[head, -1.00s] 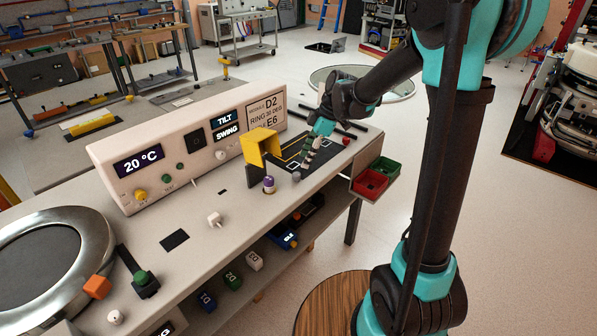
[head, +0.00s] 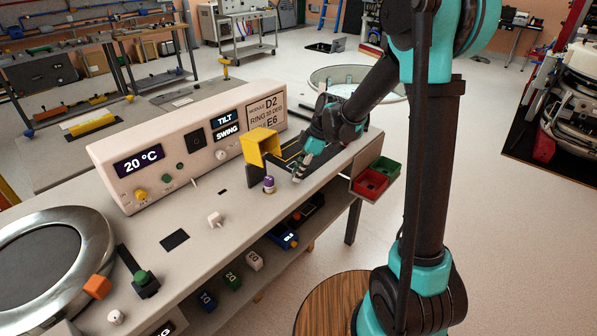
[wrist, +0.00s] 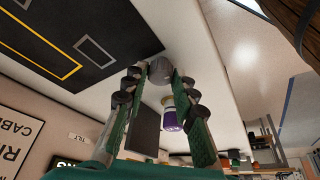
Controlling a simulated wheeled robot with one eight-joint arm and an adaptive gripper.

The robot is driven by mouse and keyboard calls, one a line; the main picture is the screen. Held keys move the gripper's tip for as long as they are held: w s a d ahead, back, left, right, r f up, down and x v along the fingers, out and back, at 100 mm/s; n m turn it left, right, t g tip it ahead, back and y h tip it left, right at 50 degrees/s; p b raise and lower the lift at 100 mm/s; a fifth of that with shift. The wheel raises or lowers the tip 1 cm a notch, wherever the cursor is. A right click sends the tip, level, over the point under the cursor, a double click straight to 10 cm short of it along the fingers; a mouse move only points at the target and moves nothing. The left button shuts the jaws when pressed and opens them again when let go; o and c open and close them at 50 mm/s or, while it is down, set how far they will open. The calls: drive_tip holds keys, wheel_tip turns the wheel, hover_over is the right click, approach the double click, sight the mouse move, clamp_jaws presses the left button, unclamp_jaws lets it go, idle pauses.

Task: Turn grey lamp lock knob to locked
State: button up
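The grey knob (wrist: 160,69) shows in the wrist view as a rounded grey piece on the pale bench top, beside the black panel. My gripper (wrist: 156,75) is open, with its green-padded fingers on either side of the knob. There is a visible gap on the left; on the right the finger looks very near, and I cannot tell whether it touches. In the head view my gripper (head: 299,177) points down at the bench near its right end, and the fingers hide the knob there. The knob's locked or unlocked marking is not readable.
The control box (head: 190,145) lines the bench's back. Red (head: 370,183) and green (head: 385,167) bins hang at the right end.

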clamp_jaws()
drive_tip(key=shift+m, duration=0.4)
drive_tip(key=m+t, duration=0.1)
drive_tip(key=m, duration=0.2)
drive_tip(key=shift+s+m+t, duration=0.15)
drive_tip(key=shift+m+t, duration=0.25)
drive_tip(key=m+t, duration=0.1)
drive_tip(key=m, duration=0.2)
drive_tip(key=shift+a+m+h, duration=0.1)
drive_tip(key=shift+m+h, duration=0.2)
drive_tip(key=shift+h, duration=0.1)
drive_tip(key=m+t, duration=0.1)
drive_tip(key=m, duration=0.1)
drive_tip(key=m+h, duration=0.1)
drive_tip(key=m, duration=0.2)
drive_tip(key=shift+s+a+t+h, duration=0.1)
drive_tip(key=shift+s+t+h, duration=0.05)
drive_tip(key=shift+t+h, duration=0.2)
drive_tip(key=m, duration=0.2)
drive_tip(key=m+h, duration=0.1)
drive_tip(key=m, duration=0.1)
drive_tip(key=shift+t+h, duration=0.25)
drive_tip(key=shift+m, duration=0.5)
